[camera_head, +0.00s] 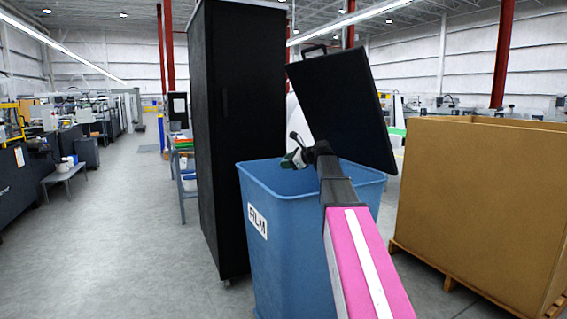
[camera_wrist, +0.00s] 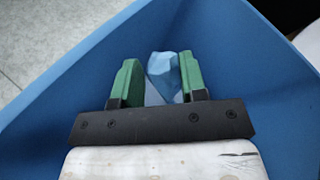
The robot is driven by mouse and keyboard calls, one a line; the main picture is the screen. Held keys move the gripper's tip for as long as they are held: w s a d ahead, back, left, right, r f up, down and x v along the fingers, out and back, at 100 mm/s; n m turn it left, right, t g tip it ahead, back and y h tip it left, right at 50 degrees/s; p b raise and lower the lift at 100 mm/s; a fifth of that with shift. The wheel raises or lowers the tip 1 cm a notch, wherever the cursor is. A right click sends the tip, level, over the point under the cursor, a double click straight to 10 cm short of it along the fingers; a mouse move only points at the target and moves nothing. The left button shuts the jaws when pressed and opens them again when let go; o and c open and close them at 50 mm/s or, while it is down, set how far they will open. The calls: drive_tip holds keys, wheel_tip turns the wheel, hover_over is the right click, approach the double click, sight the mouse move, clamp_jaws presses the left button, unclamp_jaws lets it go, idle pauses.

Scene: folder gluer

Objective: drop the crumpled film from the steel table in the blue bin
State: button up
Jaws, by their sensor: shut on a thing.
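The blue bin (camera_head: 290,240) stands in front of me with a FILM label (camera_head: 257,220) on its side. Its black lid (camera_head: 345,110) is tilted up, so the top is open. My gripper (camera_head: 294,158) is over the bin's mouth, near its back rim. In the wrist view my gripper's green fingers (camera_wrist: 158,75) are shut on a small light-blue crumpled film (camera_wrist: 162,72). The bin's blue inner walls (camera_wrist: 245,65) surround the fingers there. In the head view the film is too small to make out clearly. I do not make out the steel table for certain.
A tall black cabinet (camera_head: 238,110) stands close to the bin's left. A large cardboard box (camera_head: 480,200) on a wooden pallet (camera_head: 450,283) stands to the right. The grey floor (camera_head: 125,240) at left is clear. A low grey bench (camera_head: 64,174) is farther off.

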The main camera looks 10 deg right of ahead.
drive_tip(key=o, duration=1.1)
drive_tip(key=shift+o, duration=0.2)
drive_tip(key=v, duration=1)
drive_tip(key=shift+s+d, duration=0.25)
drive_tip(key=shift+d, duration=0.05)
drive_tip(key=shift+r, duration=0.15)
